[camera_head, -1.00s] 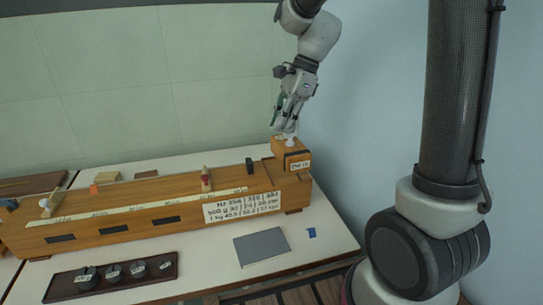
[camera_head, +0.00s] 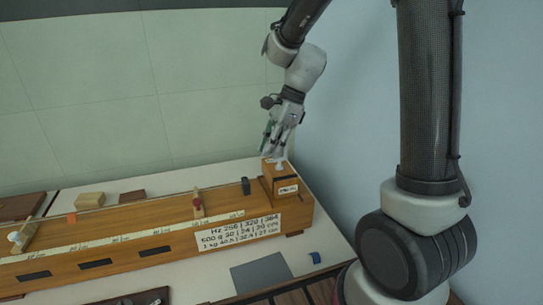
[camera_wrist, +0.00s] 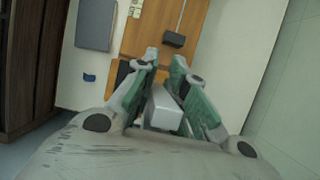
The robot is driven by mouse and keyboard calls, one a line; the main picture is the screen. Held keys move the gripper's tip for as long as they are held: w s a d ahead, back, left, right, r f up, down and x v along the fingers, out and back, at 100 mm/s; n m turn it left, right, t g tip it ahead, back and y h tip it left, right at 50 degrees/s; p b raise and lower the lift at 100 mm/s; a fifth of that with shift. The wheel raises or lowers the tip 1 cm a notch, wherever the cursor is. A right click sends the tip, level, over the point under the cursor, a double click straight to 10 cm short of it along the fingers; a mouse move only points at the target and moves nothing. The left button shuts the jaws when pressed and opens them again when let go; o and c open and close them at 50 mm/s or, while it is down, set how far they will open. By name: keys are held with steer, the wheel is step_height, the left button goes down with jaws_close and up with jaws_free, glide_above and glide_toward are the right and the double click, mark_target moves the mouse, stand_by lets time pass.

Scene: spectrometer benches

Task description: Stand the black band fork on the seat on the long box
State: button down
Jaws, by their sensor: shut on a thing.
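The long box (camera_head: 120,243) is a wooden case with a scale strip along its top and a white number card. At its right end sits a wooden block (camera_head: 287,186) with a small label, which looks like the seat. My gripper (camera_head: 275,153) points down just above this block. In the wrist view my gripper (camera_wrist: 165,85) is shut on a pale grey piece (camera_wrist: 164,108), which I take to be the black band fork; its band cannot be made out. A whitish part shows between the fingertips and the block top. Whether it touches the block is unclear.
A grey flat pad (camera_head: 262,277) and a small blue item (camera_head: 315,258) lie in front. A dark tray (camera_head: 140,299) is partly cut off.

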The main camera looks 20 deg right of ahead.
steer(key=shift+f, duration=1.35)
steer(key=c, duration=1.5)
jaws_free()
steer(key=shift+o, duration=0.2)
